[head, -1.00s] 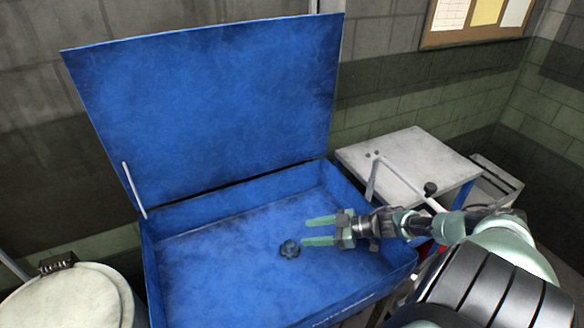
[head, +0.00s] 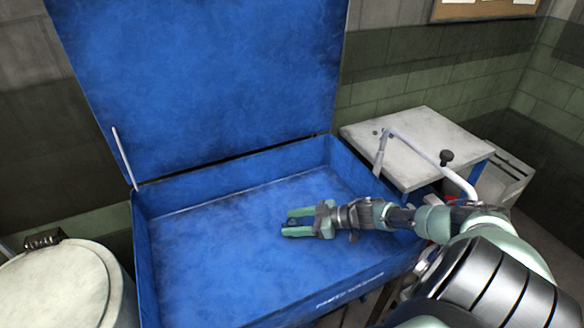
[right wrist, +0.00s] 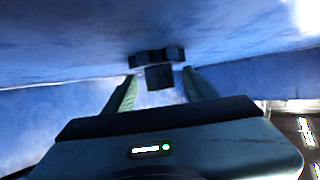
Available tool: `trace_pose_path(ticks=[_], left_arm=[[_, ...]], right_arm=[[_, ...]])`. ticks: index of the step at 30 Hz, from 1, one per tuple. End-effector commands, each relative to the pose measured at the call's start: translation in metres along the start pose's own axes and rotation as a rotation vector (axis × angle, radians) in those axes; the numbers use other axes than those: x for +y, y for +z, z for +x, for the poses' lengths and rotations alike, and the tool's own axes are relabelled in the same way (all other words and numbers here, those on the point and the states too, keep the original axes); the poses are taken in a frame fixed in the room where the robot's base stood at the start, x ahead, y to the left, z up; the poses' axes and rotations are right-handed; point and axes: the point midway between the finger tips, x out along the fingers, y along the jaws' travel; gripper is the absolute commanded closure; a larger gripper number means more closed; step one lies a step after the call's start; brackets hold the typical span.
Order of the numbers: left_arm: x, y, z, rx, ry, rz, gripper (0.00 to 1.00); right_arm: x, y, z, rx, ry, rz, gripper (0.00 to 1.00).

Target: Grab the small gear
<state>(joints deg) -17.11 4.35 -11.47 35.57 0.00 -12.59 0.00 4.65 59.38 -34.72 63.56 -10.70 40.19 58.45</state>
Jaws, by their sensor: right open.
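The small gear (right wrist: 160,56) is dark, with a squarish hub that points toward the camera in the right wrist view. It sits on the floor of the blue bin (head: 210,265). My right gripper (head: 288,222) is low inside the bin, with its green fingers apart. In the right wrist view, the gripper (right wrist: 161,82) has one fingertip on each side of the gear's hub, with gaps showing. In the head view the gear is mostly hidden by the fingers. My left gripper is not in view.
The bin's raised lid (head: 200,80) stands behind, with a thin stay rod (head: 123,158) at left. My right arm passes over the bin's right wall. A grey-topped table (head: 425,140) stands at right and a pale drum (head: 60,290) at left. The rest of the bin floor is clear.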

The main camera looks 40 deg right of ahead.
Motion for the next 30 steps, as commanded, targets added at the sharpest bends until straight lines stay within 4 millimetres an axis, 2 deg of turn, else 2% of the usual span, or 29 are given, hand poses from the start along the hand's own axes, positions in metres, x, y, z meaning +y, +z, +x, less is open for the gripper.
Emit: trace_pose_path(ticks=[8, 9, 15, 30], left_arm=[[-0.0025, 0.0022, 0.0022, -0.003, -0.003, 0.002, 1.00], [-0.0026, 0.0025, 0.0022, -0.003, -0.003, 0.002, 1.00], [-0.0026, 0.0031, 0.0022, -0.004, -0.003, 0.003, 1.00], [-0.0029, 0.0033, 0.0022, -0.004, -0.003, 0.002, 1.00]], right_arm=[[-0.0002, -0.0004, 0.0052, -0.001, 0.000, 0.000, 0.45], [-0.0002, -0.0004, 0.0052, -0.001, 0.000, 0.000, 0.47], [-0.0002, -0.0002, 0.0050, -0.001, 0.000, 0.000, 1.00], [-0.0002, 0.0001, 0.0048, -0.002, 0.000, 0.000, 1.00]])
